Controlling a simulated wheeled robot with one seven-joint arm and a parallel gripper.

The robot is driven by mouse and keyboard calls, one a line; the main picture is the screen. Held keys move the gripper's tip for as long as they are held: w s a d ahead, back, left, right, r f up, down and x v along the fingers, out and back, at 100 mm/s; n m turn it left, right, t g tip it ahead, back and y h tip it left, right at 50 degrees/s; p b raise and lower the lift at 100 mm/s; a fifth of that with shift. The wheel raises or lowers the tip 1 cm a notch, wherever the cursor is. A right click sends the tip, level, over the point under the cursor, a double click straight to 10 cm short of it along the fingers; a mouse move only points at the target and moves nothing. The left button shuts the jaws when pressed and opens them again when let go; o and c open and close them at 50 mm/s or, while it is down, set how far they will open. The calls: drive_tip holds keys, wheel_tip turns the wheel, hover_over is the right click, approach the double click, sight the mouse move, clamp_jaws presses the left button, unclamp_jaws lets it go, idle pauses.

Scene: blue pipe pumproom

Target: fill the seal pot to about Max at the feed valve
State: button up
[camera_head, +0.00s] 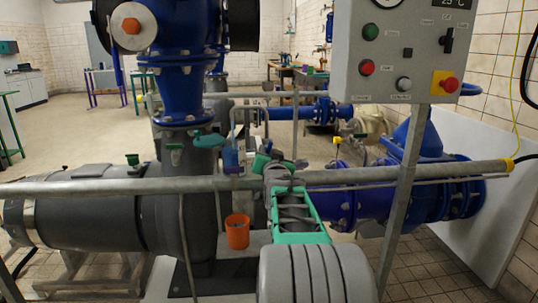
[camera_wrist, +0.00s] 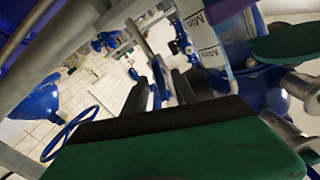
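The seal pot (camera_wrist: 208,45) shows in the wrist view as a blue body with pale strips lettered Max and Min. Its liquid level cannot be read. In the head view a small blue vessel (camera_head: 231,158), apparently the same pot, stands just left of my gripper (camera_head: 264,161). A green paddle handle (camera_wrist: 290,42), possibly the feed valve's, is at the upper right of the wrist view. In the wrist view the two dark fingers of my gripper (camera_wrist: 162,80) stand apart with a gap and nothing between them.
A grey handrail (camera_head: 110,187) crosses in front of the pump. An orange cup (camera_head: 237,231) stands left of my arm. A control panel (camera_head: 405,50) with buttons is at upper right. Blue pipework (camera_head: 350,200) lies right of my gripper. Open tiled floor is behind, at left.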

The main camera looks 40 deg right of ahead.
drive_tip(key=shift+c, duration=0.2)
clamp_jaws()
drive_tip(key=shift+m, duration=0.4)
drive_tip(key=m+b, duration=0.1)
drive_tip(key=m, duration=0.4)
drive_tip(key=shift+m+b, duration=0.3)
drive_tip(key=shift+b, duration=0.1)
drive_tip(key=m, duration=0.3)
drive_tip(key=shift+m+b, duration=0.3)
drive_tip(key=shift+m, duration=1.8)
drive_tip(key=shift+o, duration=0.2)
unclamp_jaws()
